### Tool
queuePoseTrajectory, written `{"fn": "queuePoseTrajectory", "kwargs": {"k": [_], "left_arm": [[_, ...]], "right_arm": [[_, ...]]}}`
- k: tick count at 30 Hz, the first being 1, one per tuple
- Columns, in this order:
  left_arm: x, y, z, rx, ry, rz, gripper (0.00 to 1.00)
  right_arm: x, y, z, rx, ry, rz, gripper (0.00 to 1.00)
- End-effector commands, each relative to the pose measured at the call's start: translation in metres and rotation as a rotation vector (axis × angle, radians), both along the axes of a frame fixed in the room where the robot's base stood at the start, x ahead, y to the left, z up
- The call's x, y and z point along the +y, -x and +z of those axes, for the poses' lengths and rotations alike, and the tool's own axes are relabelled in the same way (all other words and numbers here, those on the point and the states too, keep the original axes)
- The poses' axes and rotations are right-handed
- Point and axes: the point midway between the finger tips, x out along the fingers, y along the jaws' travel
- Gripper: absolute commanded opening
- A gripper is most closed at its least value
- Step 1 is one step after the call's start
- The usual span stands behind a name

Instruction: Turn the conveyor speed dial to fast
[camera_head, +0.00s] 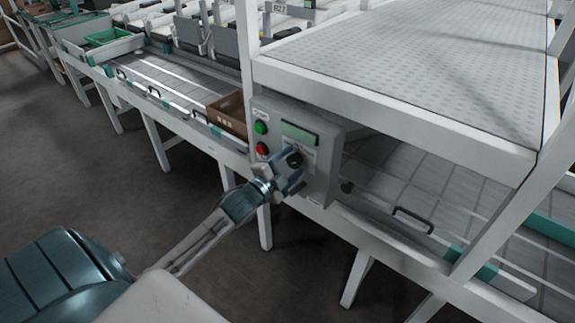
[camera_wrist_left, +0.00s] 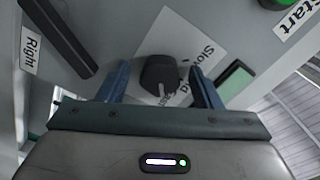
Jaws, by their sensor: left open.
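The black speed dial (camera_head: 295,159) sits on the front of the grey control box (camera_head: 325,160), below a green display (camera_head: 300,133). My left gripper (camera_head: 288,172) is open at the dial. In the wrist view the dial (camera_wrist_left: 158,72) lies between the two blue fingers (camera_wrist_left: 160,86), with a visible gap on each side. A light mark shows on the dial's side nearest the gripper. A white label behind it reads "Slow"; its other lettering is partly hidden, so I cannot tell the exact setting. My right gripper is not in view.
A green button (camera_head: 260,128) and a red button (camera_head: 262,148) are left of the dial. In the wrist view a dark bar (camera_wrist_left: 60,38) stands beside a "Right" label (camera_wrist_left: 30,50). A brown crate (camera_head: 228,113) is on the conveyor. The floor at left is clear.

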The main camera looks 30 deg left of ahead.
Motion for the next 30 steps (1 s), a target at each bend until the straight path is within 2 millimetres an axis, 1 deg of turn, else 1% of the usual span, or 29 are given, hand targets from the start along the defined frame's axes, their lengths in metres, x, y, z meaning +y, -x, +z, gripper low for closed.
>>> {"fn": "queuePoseTrajectory", "kwargs": {"k": [4, 6, 10, 12, 14, 18, 21, 30], "left_arm": [[0.001, 0.005, 0.000, 0.001, -0.002, 0.000, 0.59], [0.001, 0.012, 0.000, 0.001, -0.003, 0.000, 0.59], [0.002, 0.028, 0.000, 0.002, -0.004, -0.001, 0.59], [0.003, 0.036, -0.001, 0.003, -0.005, -0.001, 0.59], [0.004, 0.043, -0.002, 0.004, -0.005, 0.000, 0.59], [0.004, 0.058, -0.002, 0.002, -0.006, -0.002, 0.59], [0.006, 0.069, -0.003, 0.005, -0.008, -0.001, 0.59], [0.008, 0.098, -0.003, 0.005, -0.007, 0.000, 0.59]], "right_arm": [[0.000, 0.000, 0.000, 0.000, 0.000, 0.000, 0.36], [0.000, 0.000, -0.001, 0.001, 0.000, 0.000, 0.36], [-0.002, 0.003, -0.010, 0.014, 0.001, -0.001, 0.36], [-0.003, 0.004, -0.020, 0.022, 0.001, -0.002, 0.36], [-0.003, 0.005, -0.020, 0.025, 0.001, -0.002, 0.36], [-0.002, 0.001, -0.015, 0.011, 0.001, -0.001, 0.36], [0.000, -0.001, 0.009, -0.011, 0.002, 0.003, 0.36], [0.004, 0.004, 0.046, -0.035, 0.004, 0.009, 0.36]]}}
